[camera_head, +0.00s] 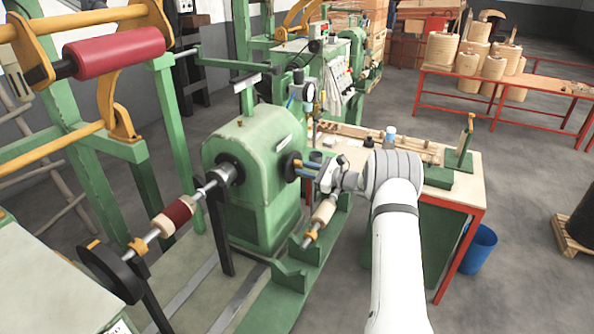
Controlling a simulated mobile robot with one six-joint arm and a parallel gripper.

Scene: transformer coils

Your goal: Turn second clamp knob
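A green winding machine (250,160) stands in the middle. On its right side is a dark round disc (289,167) with a small orange piece at its edge. My gripper (307,170) is right beside this disc, seen small and from behind the wrist. Blue finger-like parts reach toward the disc; I cannot tell whether they touch it. Whether the fingers are open or shut is unclear. Orange clamps sit on the left shaft (138,245) and near a pale spool (324,211) at the lower right (309,237). I cannot tell which part is the second clamp knob.
A red-legged workbench (463,181) with tools and bottles stands behind my arm. A red spool (176,215) sits on the left shaft. A green rack with a red roll (117,52) is at upper left. A blue bin (480,250) stands at right. Open floor lies at lower right.

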